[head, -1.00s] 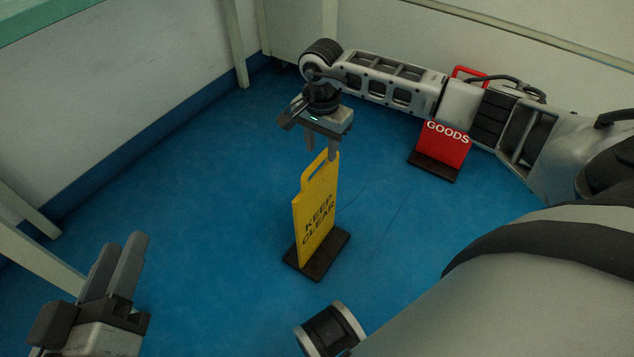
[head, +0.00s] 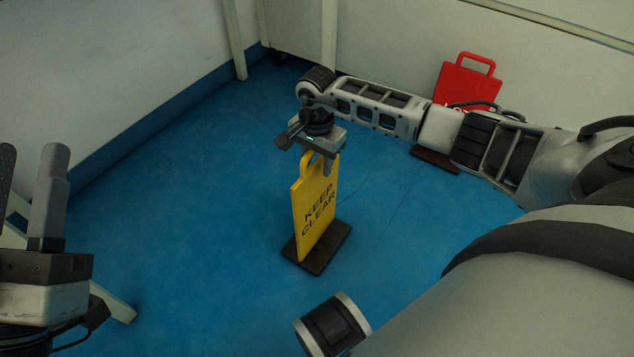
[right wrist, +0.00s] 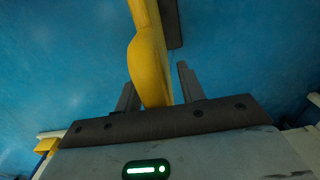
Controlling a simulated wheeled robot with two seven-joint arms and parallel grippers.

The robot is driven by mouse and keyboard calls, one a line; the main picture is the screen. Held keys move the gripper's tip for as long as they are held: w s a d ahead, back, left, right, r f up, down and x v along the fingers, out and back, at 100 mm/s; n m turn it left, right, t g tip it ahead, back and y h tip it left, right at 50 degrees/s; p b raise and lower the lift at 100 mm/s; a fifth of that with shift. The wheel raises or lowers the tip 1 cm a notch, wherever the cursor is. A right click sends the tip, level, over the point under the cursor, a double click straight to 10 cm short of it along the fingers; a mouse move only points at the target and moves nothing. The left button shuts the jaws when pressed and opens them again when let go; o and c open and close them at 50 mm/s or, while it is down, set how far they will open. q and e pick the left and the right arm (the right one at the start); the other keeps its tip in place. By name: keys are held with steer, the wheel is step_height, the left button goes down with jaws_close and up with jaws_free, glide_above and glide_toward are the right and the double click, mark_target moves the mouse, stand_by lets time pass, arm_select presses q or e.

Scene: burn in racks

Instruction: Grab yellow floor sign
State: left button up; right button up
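The yellow floor sign (head: 316,208) reads "KEEP CLEAR" and stands upright on a dark base in the middle of the head view. My right gripper (head: 318,168) is over its top, with its fingers down at the handle. In the right wrist view the yellow handle (right wrist: 150,68) lies between the two fingers of my right gripper (right wrist: 158,88). The fingers are apart, with a gap on the right side, so the grip is open around it. My left gripper (head: 30,178) is at the left edge, fingers apart and empty.
A red sign (head: 462,84) on a dark base stands behind my right arm, partly hidden by it. Pale walls and posts (head: 235,40) bound the area at the back and left. The blue floor (head: 190,200) around the yellow sign is clear.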

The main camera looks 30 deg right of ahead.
jaws_close()
stand_by(0.5)
stand_by(0.7)
steer(key=shift+r, duration=0.1)
